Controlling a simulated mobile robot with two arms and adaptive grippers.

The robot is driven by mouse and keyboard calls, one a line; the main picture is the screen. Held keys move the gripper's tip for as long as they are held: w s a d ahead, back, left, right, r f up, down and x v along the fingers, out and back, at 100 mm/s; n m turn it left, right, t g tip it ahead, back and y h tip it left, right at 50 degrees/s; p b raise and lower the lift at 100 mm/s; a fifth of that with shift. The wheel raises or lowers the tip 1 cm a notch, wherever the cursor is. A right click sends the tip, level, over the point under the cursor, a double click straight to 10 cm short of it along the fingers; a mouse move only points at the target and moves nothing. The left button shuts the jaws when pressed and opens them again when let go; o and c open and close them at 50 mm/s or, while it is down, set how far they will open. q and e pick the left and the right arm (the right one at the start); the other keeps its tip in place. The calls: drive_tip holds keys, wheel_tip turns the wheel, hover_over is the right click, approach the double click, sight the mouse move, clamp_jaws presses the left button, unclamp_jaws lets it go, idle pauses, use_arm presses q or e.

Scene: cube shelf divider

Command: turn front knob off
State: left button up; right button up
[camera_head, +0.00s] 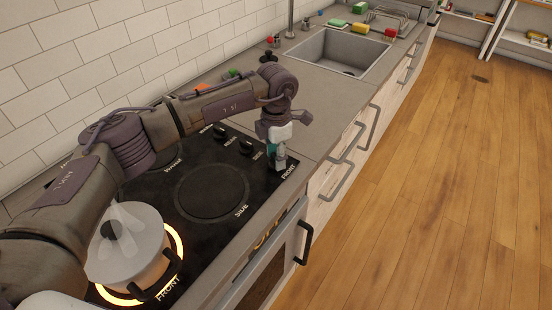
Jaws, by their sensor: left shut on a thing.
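The black stovetop (237,178) has a row of knobs along its far right end. The front burner (178,243) glows orange under a white pot (125,255) with a clear lid. My left arm reaches across the stove from the left. My left gripper (279,163) points down at the knob by the FRONT label and is shut on that front knob. The gripper hides most of the knob, so I cannot tell its angle. Two other black knobs, the rear one (220,131) and the side one (246,147), stand free to its left. My right gripper is not in view.
A sink (340,50) is set in the grey counter beyond the stove, with a green sponge (337,22) and other small items behind it. Cabinet handles and the oven handle (305,243) stick out at the front.

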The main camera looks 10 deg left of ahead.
use_arm(q)
drive_tip(key=n+b, duration=0.1)
drive_tip(key=n, duration=0.2)
drive_tip(key=shift+w, duration=0.1)
drive_tip(key=shift+r+n+b, duration=0.1)
drive_tip(key=shift+n+b, duration=0.35)
drive_tip(key=shift+n, duration=0.95)
drive_tip(key=o, duration=1.1)
drive_tip(key=shift+o, duration=0.2)
wheel_tip(320, 180, up, 12)
